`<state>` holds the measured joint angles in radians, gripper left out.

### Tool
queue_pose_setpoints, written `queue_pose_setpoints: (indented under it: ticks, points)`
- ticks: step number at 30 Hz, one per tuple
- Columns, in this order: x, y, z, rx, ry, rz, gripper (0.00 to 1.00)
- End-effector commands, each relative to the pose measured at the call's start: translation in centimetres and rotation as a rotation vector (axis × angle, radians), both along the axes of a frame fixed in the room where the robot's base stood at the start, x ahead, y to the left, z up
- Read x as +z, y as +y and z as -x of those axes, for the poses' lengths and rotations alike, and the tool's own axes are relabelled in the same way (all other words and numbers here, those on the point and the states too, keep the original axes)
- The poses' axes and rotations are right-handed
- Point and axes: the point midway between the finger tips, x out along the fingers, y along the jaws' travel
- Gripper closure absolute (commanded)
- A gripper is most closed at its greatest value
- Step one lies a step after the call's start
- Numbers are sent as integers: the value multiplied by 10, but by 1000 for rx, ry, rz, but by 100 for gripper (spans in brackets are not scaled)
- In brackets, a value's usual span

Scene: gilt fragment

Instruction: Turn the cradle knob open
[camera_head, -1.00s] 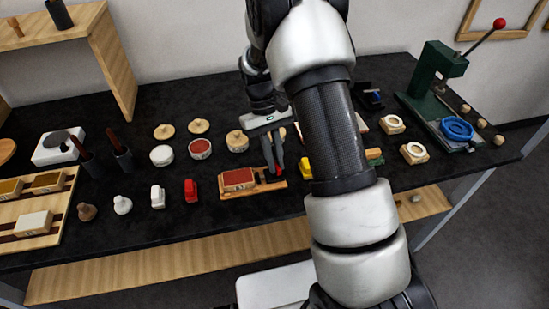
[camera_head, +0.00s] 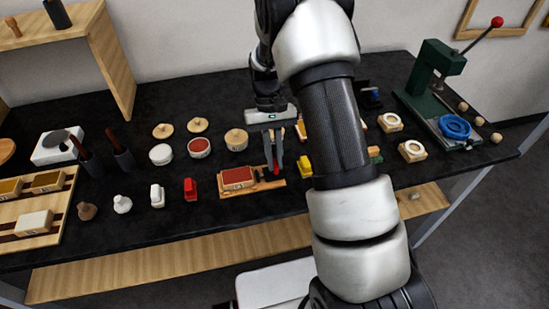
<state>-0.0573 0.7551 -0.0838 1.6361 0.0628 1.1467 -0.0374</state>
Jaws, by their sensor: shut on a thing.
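The cradle (camera_head: 264,186) is a wooden base near the front middle of the black bench, with a block with a dark red top (camera_head: 237,176) sitting in it. At its right end is a small red knob (camera_head: 276,170), mostly hidden by the fingers. My gripper (camera_head: 273,171) points down over this right end. Its dark fingers are shut on the knob. How far the knob is turned cannot be made out.
A red stamp-like piece (camera_head: 190,188) stands left of the cradle, and a yellow piece (camera_head: 305,167) stands close on the right. Round tins and lids lie behind. My arm hides part of the bench to the right. A green lever press (camera_head: 437,80) stands at the far right.

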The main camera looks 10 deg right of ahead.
Motion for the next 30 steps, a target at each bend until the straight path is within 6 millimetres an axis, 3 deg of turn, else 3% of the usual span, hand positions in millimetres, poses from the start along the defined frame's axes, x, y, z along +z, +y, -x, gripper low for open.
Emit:
queue_pose_setpoints:
  ticks: [1,4,17,23,30]
  points:
    - [0,0,-1,-2,-3,0,88]
    - [0,0,-1,-2,-2,0,71]
    - [9,0,-5,0,-3,0,70]
    - [45,0,-20,-1,-7,0,70]
    - [101,0,-43,0,-7,-1,70]
